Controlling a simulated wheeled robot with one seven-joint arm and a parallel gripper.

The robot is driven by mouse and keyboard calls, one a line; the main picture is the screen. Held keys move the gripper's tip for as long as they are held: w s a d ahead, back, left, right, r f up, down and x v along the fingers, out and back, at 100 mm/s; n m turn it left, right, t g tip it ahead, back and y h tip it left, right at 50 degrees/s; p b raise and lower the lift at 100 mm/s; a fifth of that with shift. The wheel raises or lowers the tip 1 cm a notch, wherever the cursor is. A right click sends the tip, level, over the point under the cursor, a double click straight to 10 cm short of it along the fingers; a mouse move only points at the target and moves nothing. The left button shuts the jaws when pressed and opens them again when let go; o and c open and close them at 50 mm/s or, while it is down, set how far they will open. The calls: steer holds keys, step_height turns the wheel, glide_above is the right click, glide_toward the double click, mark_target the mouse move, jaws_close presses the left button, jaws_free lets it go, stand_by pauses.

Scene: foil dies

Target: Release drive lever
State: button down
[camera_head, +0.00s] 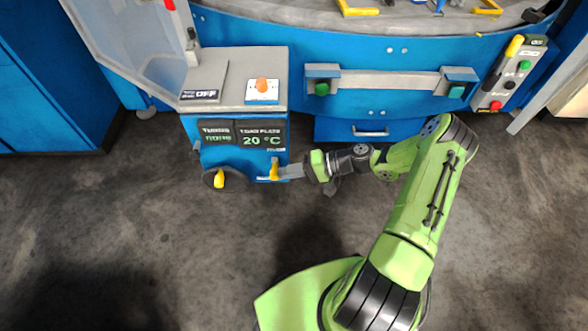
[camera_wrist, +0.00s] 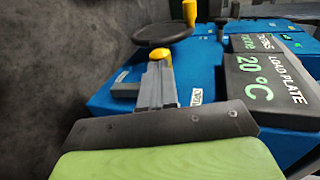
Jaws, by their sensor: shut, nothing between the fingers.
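The drive lever, as far as I can tell, is the small yellow-tipped piece (camera_head: 274,169) low on the right front of the blue control cabinet (camera_head: 236,163). In the wrist view its yellow end (camera_wrist: 161,56) shows just beyond my fingertips. My gripper (camera_head: 282,172) reaches in from the right, with its grey fingers at the lever. In the wrist view the fingers (camera_wrist: 158,68) are together with nothing between them. They look very close to the yellow end; I cannot tell whether they touch it. The lower part of the lever is hidden behind the fingers.
A black handwheel (camera_wrist: 150,37) with a yellow handle (camera_head: 219,179) is left of the lever. Above are dark display panels, one reading 20 °C (camera_head: 260,135), and an orange button (camera_head: 262,84). A blue machine with a drawer (camera_head: 370,131) stands behind. The floor in front is clear.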

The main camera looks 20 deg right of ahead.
steer(key=shift+w+a+r+h+p, duration=0.15)
steer(key=shift+a+r+h+p, duration=0.5)
steer(key=shift+p, duration=0.3)
steer(key=shift+w+a+f+g+h+p, duration=0.1)
steer(key=shift+w+a+g+h+p, duration=0.05)
steer(key=shift+a+g+h+p, duration=0.3)
steer(key=shift+w+a+f+h, duration=0.1)
steer(key=shift+a+h, duration=0.2)
steer(key=shift+a+r+b+x, duration=0.1)
steer(key=shift+r+b+x, duration=0.2)
steer(key=shift+x, duration=0.65)
steer(key=shift+a+r+b+x, duration=0.1)
steer(key=shift+b+x, duration=0.25)
steer(key=shift+x, duration=0.6)
steer(key=shift+a+r+b+x, duration=0.15)
steer(key=shift+b+x, duration=0.2)
steer(key=shift+x, duration=0.6)
steer(key=shift+w, duration=0.15)
steer(key=p, duration=0.3)
glide_toward(274, 172)
steer(key=shift+d+r, duration=0.25)
steer(key=shift+r, duration=0.6)
